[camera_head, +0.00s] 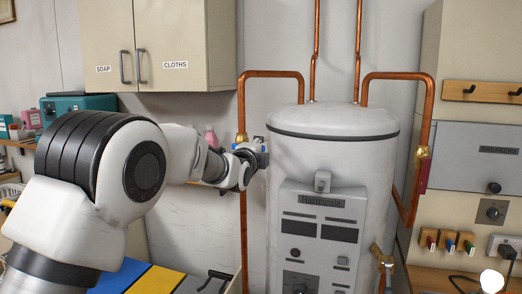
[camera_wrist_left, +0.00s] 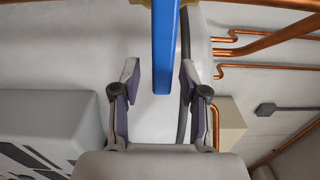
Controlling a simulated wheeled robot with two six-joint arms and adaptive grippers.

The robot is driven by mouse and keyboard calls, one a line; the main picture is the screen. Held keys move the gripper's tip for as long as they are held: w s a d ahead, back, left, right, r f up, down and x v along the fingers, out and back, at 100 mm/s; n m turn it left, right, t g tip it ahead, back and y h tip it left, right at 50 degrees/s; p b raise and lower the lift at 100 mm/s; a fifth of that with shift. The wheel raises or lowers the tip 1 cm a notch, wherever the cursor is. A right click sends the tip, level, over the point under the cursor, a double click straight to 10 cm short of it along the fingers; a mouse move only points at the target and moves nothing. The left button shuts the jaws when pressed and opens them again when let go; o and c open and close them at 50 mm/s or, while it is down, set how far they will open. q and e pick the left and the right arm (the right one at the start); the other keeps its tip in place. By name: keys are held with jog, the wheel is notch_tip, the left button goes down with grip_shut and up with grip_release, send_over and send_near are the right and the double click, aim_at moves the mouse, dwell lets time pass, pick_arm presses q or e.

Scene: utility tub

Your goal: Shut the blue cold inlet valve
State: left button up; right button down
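The blue valve handle (camera_wrist_left: 165,45) is a long flat bar that comes down from the top of the left wrist view. Its lower end is between the two fingers of my left gripper (camera_wrist_left: 160,82), which are spread apart. The right-hand finger is very close to the bar; I cannot tell whether it touches. In the head view my left gripper (camera_head: 258,158) is at the left copper pipe (camera_head: 243,215), just below a brass fitting (camera_head: 242,138). The handle is mostly hidden there behind the gripper. My right gripper is not in view.
The white water heater tank (camera_head: 335,160) stands right beside my left gripper, with a grey control panel (camera_head: 320,230) on its front. A wall cabinet (camera_head: 150,45) hangs above my left arm. Another copper pipe (camera_head: 430,110) with a red handle (camera_head: 424,177) runs at the right.

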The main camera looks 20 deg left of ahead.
pick_arm(q)
jog(key=s, duration=1.2)
jog(key=shift+a, duration=0.2)
jog(key=shift+f, duration=0.1)
